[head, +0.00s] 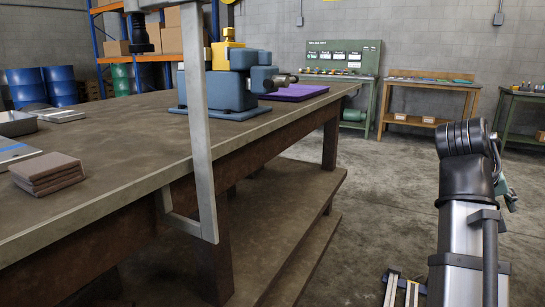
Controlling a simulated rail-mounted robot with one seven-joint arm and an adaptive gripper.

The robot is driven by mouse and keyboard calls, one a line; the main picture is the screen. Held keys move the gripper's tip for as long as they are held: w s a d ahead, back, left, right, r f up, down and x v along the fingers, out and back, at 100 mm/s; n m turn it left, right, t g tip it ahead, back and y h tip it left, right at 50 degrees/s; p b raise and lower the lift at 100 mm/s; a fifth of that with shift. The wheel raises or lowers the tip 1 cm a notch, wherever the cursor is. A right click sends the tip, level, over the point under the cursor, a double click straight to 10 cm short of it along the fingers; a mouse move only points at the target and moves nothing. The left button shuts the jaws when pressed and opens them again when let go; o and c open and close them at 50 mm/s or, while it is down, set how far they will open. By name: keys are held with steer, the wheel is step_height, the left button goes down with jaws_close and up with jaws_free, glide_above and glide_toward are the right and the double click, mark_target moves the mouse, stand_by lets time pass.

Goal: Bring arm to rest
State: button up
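My arm stands at the right of the head view. A silver link rises from the bottom edge to a black ringed joint, beside the table and apart from it. A small grey-green part shows behind the joint, too hidden to make out. No gripper fingers can be made out, so whether my gripper is open or holds anything does not show.
The workbench (120,125) fills the left, bearing a blue housing (222,95), purple mat (295,92) and brown pads (47,172). A grey metal frame (197,120) crosses its near edge. Open floor (385,190) lies between bench and arm. Side tables (428,83) stand behind.

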steer(key=s+r+m+g+h+p, duration=0.1)
steer(key=s+m+g, duration=0.3)
steer(key=s, duration=0.4)
steer(key=s+r+m+g+h+p, duration=0.1)
steer(key=s+r+m+g+h, duration=0.1)
steer(key=s+r+m+g, duration=0.2)
steer(key=s+r+m+g+h+p, duration=0.1)
steer(key=s+r+m+g+p, duration=0.1)
steer(key=s+m, duration=0.5)
steer(key=shift+s+d+r+g, duration=0.4)
steer(key=shift+s+g, duration=0.6)
steer(key=shift+s, duration=1.95)
steer(key=shift+s+a+r+p, duration=0.1)
steer(key=shift+a+r+p, duration=0.05)
steer(key=shift+r+p, duration=0.2)
